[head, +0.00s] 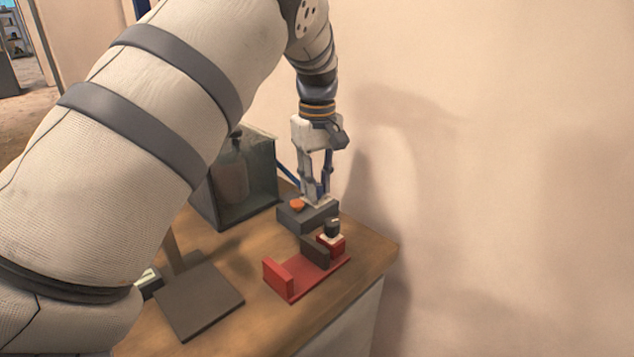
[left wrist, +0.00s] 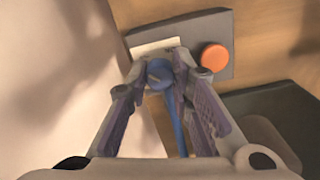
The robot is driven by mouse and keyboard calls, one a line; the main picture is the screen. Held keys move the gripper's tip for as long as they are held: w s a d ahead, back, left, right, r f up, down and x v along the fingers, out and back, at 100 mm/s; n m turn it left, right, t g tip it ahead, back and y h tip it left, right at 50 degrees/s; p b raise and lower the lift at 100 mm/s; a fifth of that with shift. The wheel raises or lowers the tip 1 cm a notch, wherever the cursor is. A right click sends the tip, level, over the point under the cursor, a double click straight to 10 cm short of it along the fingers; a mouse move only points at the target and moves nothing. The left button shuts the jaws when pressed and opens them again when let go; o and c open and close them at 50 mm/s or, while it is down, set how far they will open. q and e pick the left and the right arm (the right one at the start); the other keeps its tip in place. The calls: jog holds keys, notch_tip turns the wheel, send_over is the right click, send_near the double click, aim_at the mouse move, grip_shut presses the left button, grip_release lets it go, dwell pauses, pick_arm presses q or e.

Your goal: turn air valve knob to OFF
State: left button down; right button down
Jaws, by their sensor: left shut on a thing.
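The air valve is a dark grey box (head: 304,217) on the wooden table, close to the wall. An orange button (head: 297,204) sits on its top; it also shows in the left wrist view (left wrist: 214,57). In the left wrist view a blue knob (left wrist: 159,70) stands on the box (left wrist: 190,40), beside a white label (left wrist: 154,47). My left gripper (head: 318,197) points down over the box. In the left wrist view its fingertips (left wrist: 160,72) are on both sides of the blue knob and shut on it. The knob's setting cannot be read. My right gripper is not in view.
A glass-sided chamber (head: 250,182) stands left of the box. A red bracket with a dark block (head: 278,277) and a small black-topped jar (head: 332,230) are in front. A dark plate (head: 198,300) lies on the table (head: 240,325). The wall (head: 480,150) is close on the right.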

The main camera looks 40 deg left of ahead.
pick_arm(q)
jog(key=c, duration=1.4)
grip_release()
notch_tip(320, 180, up, 12)
